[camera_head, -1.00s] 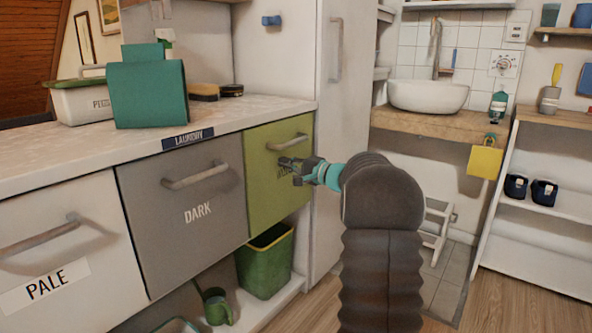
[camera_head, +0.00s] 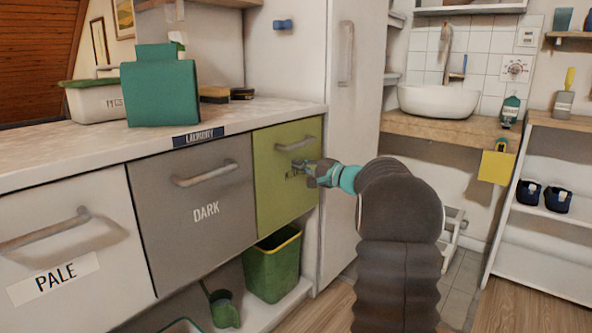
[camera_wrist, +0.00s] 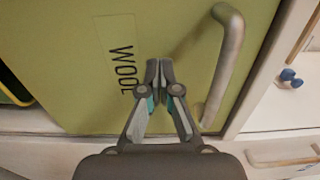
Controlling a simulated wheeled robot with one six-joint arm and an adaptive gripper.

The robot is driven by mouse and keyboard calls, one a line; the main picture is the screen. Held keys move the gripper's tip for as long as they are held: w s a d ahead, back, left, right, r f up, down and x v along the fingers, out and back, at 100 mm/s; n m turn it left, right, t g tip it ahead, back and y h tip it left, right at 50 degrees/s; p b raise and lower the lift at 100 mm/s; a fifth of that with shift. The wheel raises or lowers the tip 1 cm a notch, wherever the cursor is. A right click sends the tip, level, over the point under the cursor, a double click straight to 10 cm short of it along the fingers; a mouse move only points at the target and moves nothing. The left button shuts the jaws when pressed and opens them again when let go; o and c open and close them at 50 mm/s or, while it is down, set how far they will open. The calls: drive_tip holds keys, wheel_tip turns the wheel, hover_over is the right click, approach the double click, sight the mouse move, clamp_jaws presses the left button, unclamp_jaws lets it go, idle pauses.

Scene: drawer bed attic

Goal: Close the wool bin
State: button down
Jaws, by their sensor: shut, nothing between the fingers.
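The wool bin (camera_head: 275,191) is an olive-green front at the right end of the laundry counter, with a pale bar handle (camera_head: 295,144) near its top. It looks about flush with the grey front beside it; any small gap is too fine to tell. My gripper (camera_head: 297,164) is shut and empty just below the handle, at the front. In the wrist view, the fingertips (camera_wrist: 160,67) lie between the "WOOL" lettering (camera_wrist: 122,70) and the handle (camera_wrist: 226,65), at or very near the green face; contact is not certain. The gripper partly hides the label in the head view.
The grey DARK front (camera_head: 192,215) and white PALE front (camera_head: 60,240) are to the left. A green bucket (camera_head: 273,266) stands on the low shelf beneath. A tall white cabinet (camera_head: 345,150) stands close on the right. Floor is free in front.

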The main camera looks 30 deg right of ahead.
drive_tip(key=v, duration=1.1)
drive_tip(key=shift+s+d, duration=0.25)
drive_tip(key=shift+s, duration=0.05)
drive_tip(key=s+a+f+m+g+h, duration=0.1)
drive_tip(key=s+a+f+g, duration=0.2)
drive_tip(key=f, duration=0.7)
drive_tip(key=s+a+f+n+g+h+p, duration=0.1)
drive_tip(key=s+a+f+n+g+p, duration=0.2)
drive_tip(key=s+a+g, duration=0.6)
drive_tip(key=s+a+r+n+h+p, duration=0.2)
drive_tip(key=s+a+r+n+p, duration=0.2)
drive_tip(key=s+a, duration=0.5)
drive_tip(key=s+a+r+n+t+h+p, duration=0.1)
drive_tip(key=s+a+r+n+h+p, duration=0.2)
drive_tip(key=s, duration=1.1)
drive_tip(key=a+r+n, duration=0.3)
drive_tip(key=a+n, duration=0.1)
drive_tip(key=a, duration=0.2)
drive_tip(key=shift+a+r+h+p, duration=0.2)
drive_tip(key=shift+r+h+p, duration=0.1)
drive_tip(key=shift+p, duration=0.1)
